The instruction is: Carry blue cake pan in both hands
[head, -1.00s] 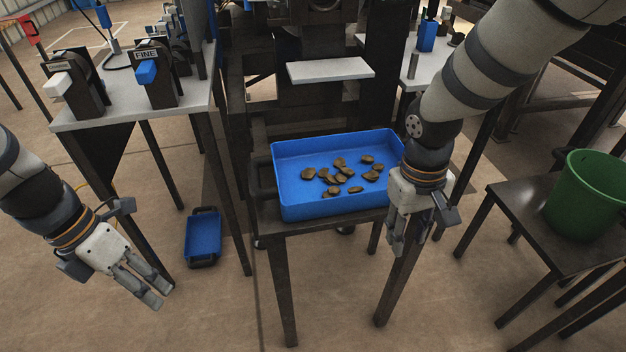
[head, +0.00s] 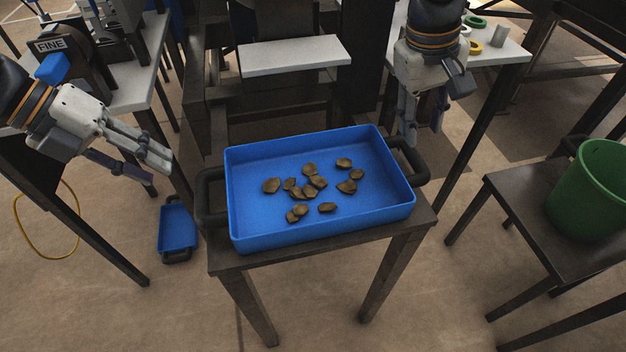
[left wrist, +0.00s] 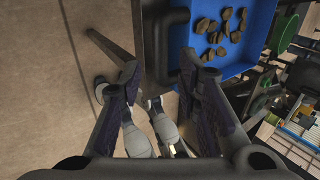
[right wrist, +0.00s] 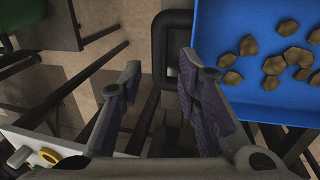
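The large blue pan (head: 320,228) sits on a small dark table, holding several brown lumps (head: 310,185). It has a black left handle (head: 208,198) and a black right handle (head: 416,160). My left gripper (head: 158,172) is open and empty, left of and apart from the left handle. My right gripper (head: 422,132) is open and empty, just behind the right handle. In the left wrist view, the left handle (left wrist: 164,40) shows beyond the open fingers. In the right wrist view, the right handle (right wrist: 166,55) shows beyond the open fingers, with the blue pan (right wrist: 225,95) beside it.
The dark table (head: 395,240) stands in front of a press with a white plate (head: 290,55). A smaller blue pan (head: 177,228) lies on the floor at left. A green bucket (head: 590,190) stands on a dark stool at right. Side tables flank the press.

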